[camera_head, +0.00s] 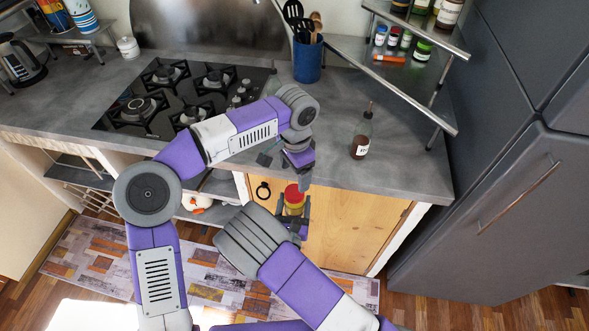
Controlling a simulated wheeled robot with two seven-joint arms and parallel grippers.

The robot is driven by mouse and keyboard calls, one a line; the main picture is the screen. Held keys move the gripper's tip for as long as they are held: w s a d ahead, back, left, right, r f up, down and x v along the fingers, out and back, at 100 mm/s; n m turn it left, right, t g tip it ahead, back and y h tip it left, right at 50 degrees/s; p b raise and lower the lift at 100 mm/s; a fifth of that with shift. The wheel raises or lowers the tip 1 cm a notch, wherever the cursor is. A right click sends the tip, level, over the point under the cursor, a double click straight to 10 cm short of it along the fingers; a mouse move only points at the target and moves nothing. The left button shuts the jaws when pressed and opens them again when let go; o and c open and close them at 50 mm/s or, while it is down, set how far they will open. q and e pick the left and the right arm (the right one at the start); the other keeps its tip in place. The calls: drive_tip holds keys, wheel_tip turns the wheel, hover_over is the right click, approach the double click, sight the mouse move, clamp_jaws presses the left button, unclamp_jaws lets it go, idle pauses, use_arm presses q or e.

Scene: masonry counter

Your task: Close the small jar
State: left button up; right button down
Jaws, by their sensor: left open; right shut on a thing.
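A small jar (293,207) with a yellowish body is held upright in front of the wooden cabinet door, below the counter edge. A red lid (293,191) shows at its top; I cannot tell whether it is seated or loose. My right gripper (296,224) is shut on the jar, low down and partly hidden behind my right arm. My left gripper (287,166) is above the jar, pointing down, open, with its fingers near the red lid. I cannot tell whether a finger touches the lid.
The grey counter (325,165) has free room around a dark bottle (361,136). A black gas hob (185,98), a blue utensil pot (307,60) and a metal rack (412,62) with small jars stand farther back. A grey fridge (505,200) is at right.

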sight(294, 191)
use_arm(q)
drive_tip(key=n, duration=0.5)
drive_tip(key=shift+r, duration=0.2)
wheel_tip(294, 191, down, 8)
drive_tip(key=shift+f, duration=0.1)
idle(0.5)
drive_tip(key=c, duration=1.1)
drive_tip(key=m, duration=0.5)
drive_tip(key=o, duration=1.3)
drive_tip(key=shift+c, duration=0.2)
